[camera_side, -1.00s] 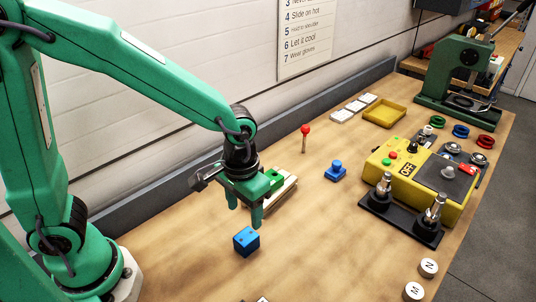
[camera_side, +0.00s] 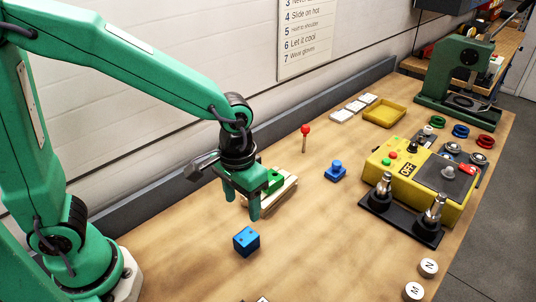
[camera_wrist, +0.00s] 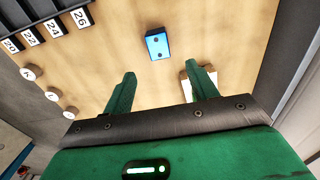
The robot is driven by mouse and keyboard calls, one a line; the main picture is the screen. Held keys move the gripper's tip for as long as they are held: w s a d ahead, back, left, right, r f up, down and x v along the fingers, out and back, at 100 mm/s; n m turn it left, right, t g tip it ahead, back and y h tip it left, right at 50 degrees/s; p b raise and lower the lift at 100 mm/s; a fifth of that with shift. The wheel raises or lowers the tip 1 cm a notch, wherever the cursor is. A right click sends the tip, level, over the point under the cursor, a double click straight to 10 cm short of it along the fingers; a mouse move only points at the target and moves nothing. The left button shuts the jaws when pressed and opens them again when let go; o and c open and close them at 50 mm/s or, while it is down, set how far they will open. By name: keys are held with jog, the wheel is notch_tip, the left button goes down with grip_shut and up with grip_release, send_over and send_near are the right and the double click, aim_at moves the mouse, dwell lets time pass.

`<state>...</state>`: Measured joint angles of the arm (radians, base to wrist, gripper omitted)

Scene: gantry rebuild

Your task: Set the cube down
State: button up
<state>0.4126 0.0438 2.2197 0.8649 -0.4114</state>
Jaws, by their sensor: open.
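The blue cube (camera_side: 246,241) with dark dots rests on the wooden table, in front of my gripper in the side view. In the wrist view the cube (camera_wrist: 157,44) lies beyond the fingertips, between their lines. My gripper (camera_side: 241,207) has green fingers and is open and empty. It hangs above the table, apart from the cube and a little behind it. In the wrist view my gripper (camera_wrist: 165,82) shows its two fingers spread wide with bare table between them.
A pale wooden block with a green piece (camera_side: 275,181) stands just behind my gripper. A red-topped peg (camera_side: 305,132), a blue knobbed piece (camera_side: 336,171) and a yellow control box (camera_side: 430,180) lie to the right.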

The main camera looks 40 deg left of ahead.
jog(key=s+a+r+t, duration=0.5)
jog(key=s+a+r, duration=0.2)
jog(key=a+r, duration=0.4)
jog(key=shift+s+a+r, duration=0.25)
jog(key=shift+a+r, duration=0.05)
jog(key=shift+a, duration=0.75)
dwell(0.4)
